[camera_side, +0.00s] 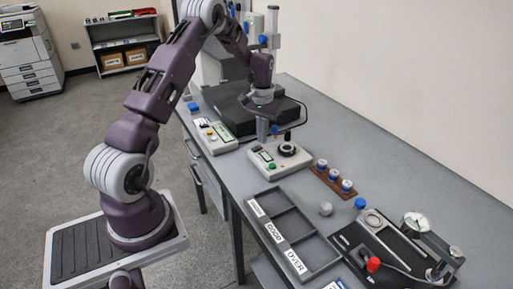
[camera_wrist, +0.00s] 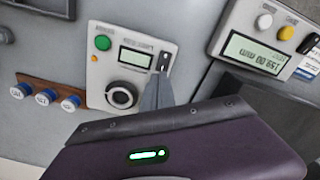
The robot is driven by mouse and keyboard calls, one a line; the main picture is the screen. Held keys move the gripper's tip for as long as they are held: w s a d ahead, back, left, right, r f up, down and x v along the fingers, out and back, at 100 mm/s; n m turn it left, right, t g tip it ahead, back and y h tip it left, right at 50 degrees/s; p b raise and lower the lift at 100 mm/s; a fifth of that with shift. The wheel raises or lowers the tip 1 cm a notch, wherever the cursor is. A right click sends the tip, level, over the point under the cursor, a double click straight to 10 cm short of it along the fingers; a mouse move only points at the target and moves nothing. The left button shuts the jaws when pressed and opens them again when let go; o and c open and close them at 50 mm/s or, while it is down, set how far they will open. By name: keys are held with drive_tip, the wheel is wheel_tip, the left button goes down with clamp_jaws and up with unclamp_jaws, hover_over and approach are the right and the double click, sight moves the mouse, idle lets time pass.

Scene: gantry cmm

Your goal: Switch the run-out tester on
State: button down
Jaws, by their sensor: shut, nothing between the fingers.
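A pale box (camera_side: 280,160) with a display, a green button and a black round knob sits on the bench; it appears to be the run-out tester, but its label is too small to read. In the wrist view the box (camera_wrist: 97,75) shows its green button (camera_wrist: 103,43), display (camera_wrist: 135,57), knob (camera_wrist: 122,95) and a small dark switch (camera_wrist: 164,61) beside the display. My gripper (camera_wrist: 160,78) is shut and empty, its tips pointing at the switch. In the side view my gripper (camera_side: 262,138) is at the box's back left edge. I cannot tell whether it touches, or the switch's position.
A second pale device (camera_side: 215,136) with a display and several buttons stands to the left. A brown rack (camera_side: 333,181) with blue-and-white pieces is to the right. A dark compartment tray (camera_side: 275,222) lies in front, and a dial gauge stand (camera_side: 415,222) is at the lower right.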

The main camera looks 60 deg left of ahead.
sight(262, 148)
drive_tip(key=shift+f, duration=0.9)
idle(0.4)
wheel_tip(262, 148, up, 7)
idle(0.6)
drive_tip(key=s+d+r+m+t, duration=0.15)
drive_tip(key=s+d+r, duration=0.25)
drive_tip(key=d+r, duration=0.5)
drive_tip(key=s+d+r+m+t, duration=0.1)
drive_tip(key=s+d+r+m, duration=0.1)
drive_tip(key=s+d+r, duration=0.5)
drive_tip(key=s+d+r+m+t, duration=0.2)
drive_tip(key=s+d+t, duration=0.1)
drive_tip(key=s+d, duration=0.8)
drive_tip(key=s, duration=0.4)
drive_tip(key=shift+s+d, duration=0.2)
drive_tip(key=shift+d, duration=0.05)
